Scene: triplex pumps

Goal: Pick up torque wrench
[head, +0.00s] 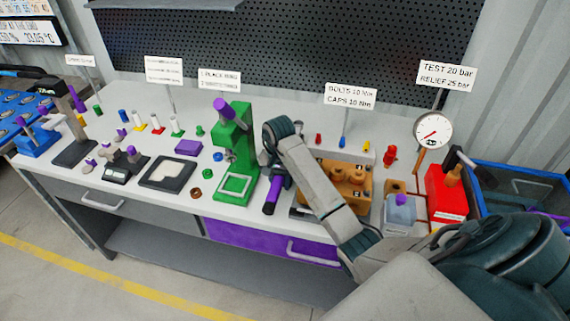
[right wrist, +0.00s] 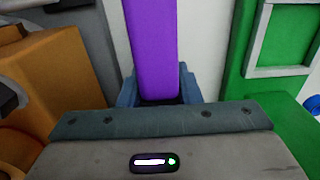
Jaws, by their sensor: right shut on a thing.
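The torque wrench (head: 271,193) has a purple handle with a dark end and is on the workbench, just right of the green press. Its purple handle also fills the top centre of the right wrist view (right wrist: 153,45). My right gripper (head: 281,172) reaches down over the bench with its wrist partly hiding the wrench. In the right wrist view its blue-grey fingers (right wrist: 158,90) are on both sides of the handle, shut on it. The rest of the wrench is hidden behind the gripper. I cannot tell whether the wrench touches the bench. My left gripper is not in view.
The green press (head: 236,150) stands close on the left. An orange pump block (head: 345,178) is close on the right, partly behind my arm. A red box (head: 445,192) and a pressure gauge (head: 432,131) stand further right. A black tray (head: 167,173) lies left of the press.

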